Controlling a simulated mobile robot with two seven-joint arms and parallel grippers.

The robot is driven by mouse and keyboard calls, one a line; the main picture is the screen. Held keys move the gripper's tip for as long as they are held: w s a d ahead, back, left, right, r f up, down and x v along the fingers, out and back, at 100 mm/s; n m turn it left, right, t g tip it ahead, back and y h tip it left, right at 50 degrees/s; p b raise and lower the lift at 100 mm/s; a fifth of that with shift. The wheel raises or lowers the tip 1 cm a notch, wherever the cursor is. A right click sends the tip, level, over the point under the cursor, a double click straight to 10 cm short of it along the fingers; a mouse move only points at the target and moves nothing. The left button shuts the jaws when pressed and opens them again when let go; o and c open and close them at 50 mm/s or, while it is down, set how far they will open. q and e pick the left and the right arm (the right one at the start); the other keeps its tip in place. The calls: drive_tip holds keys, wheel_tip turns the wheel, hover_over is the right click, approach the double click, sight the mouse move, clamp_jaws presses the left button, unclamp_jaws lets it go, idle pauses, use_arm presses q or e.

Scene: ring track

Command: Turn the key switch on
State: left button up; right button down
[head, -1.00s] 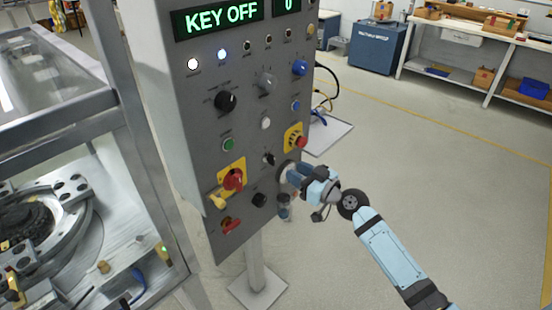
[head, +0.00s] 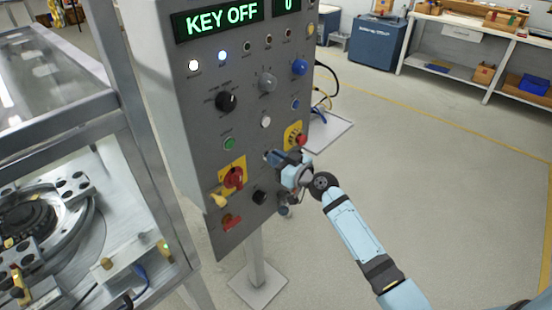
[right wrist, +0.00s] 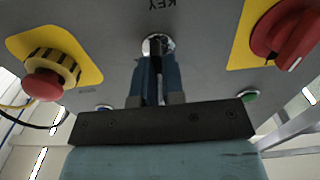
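The grey control panel (head: 185,118) stands at centre in the head view, and its display (head: 218,18) reads "KEY OFF". The key switch, with a chrome ring (right wrist: 155,42) and a dark key, is below the "KEY" lettering, which shows upside down in the right wrist view. My right gripper (head: 270,157) is at the switch and hides most of it in the head view. In the right wrist view its blue fingers (right wrist: 155,65) lie on both sides of the dark key, close together; whether they press on it is unclear. My left gripper is not in view.
A red emergency button (right wrist: 43,85) on a yellow plate and a red rotary handle (right wrist: 285,32) flank the fingers in the right wrist view. A green button (head: 229,143) and black knob (head: 226,101) are nearby. Open floor (head: 440,200) lies right.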

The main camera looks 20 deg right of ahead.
drive_tip(key=shift+m, duration=0.3)
drive_tip(key=shift+w+d+f+m+b, duration=0.1)
drive_tip(key=shift+m, duration=1.75)
drive_tip(key=shift+d+f+m+b, duration=0.1)
drive_tip(key=shift+d+m, duration=0.05)
drive_tip(key=shift+m, duration=1.75)
drive_tip(key=shift+w+d+m+b, duration=0.1)
drive_tip(key=shift+m, duration=1.75)
drive_tip(key=c, duration=1.2)
unclamp_jaws()
drive_tip(key=shift+s, duration=0.1)
